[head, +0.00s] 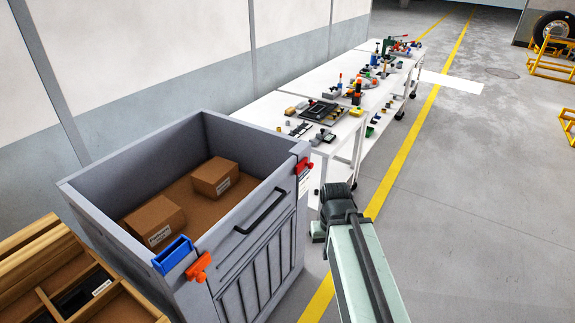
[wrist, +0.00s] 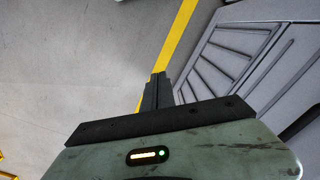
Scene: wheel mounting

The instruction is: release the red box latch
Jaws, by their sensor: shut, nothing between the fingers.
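The latch does not show in the wrist view.
A blue piece (head: 172,254) and an orange latch (head: 199,266) sit at the box's near front corner. A black handle (head: 262,212) is on the front. Two cartons lie inside. White tables (head: 275,108) with tools stand behind.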

